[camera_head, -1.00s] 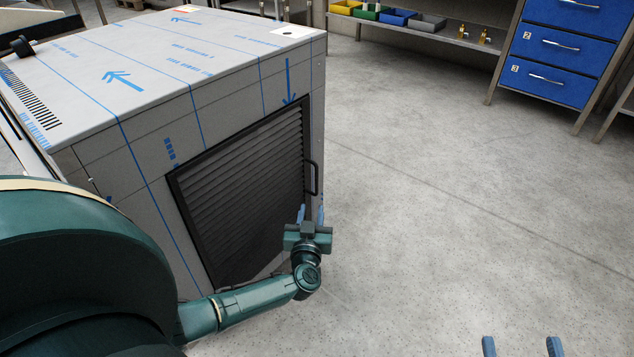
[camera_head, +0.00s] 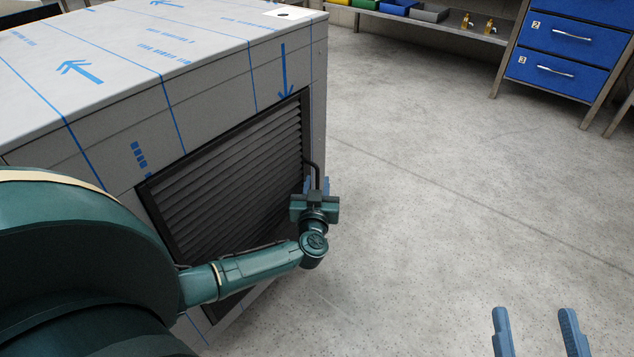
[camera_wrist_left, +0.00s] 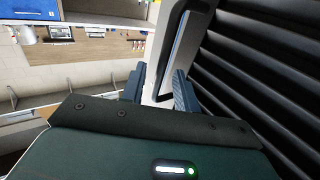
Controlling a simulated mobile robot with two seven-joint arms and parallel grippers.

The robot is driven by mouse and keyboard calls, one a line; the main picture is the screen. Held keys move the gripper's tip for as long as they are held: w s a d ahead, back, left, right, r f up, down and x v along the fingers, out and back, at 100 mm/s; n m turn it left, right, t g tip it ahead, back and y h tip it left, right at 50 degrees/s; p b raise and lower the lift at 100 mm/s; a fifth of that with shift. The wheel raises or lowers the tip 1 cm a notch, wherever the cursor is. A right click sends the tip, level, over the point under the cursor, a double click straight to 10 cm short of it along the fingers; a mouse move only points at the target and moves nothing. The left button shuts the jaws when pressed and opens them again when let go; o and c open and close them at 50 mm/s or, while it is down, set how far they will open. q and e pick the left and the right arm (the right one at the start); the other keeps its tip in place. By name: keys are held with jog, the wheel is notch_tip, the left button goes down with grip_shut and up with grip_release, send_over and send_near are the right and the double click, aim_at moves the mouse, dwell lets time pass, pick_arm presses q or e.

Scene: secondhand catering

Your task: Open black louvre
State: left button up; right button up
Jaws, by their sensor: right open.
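The black louvre (camera_head: 235,170) is a slatted panel in a dark frame on the side of a grey metal cabinet. It looks closed. Its black bar handle (camera_head: 317,174) is at the panel's right edge. My left gripper (camera_head: 318,184) is at the handle's lower part, its fingertips partly hidden behind its body. In the left wrist view, the left gripper (camera_wrist_left: 159,84) has its fingers apart, with the lower end of the handle (camera_wrist_left: 167,62) between or just beyond them. The slats (camera_wrist_left: 262,75) are at the right there. My right gripper (camera_head: 537,318) is open and empty above the floor.
The cabinet (camera_head: 120,60) has blue arrows and lines on its surface. Blue drawers (camera_head: 567,52) and a low shelf (camera_head: 430,27) with bins stand at the back. The grey floor (camera_head: 440,170) to the right of the cabinet is clear.

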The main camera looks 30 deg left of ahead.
pick_arm(q)
jog(key=shift+w+a, duration=0.1)
jog(key=shift+w, duration=0.05)
jog(key=shift+c, duration=0.5)
grip_shut()
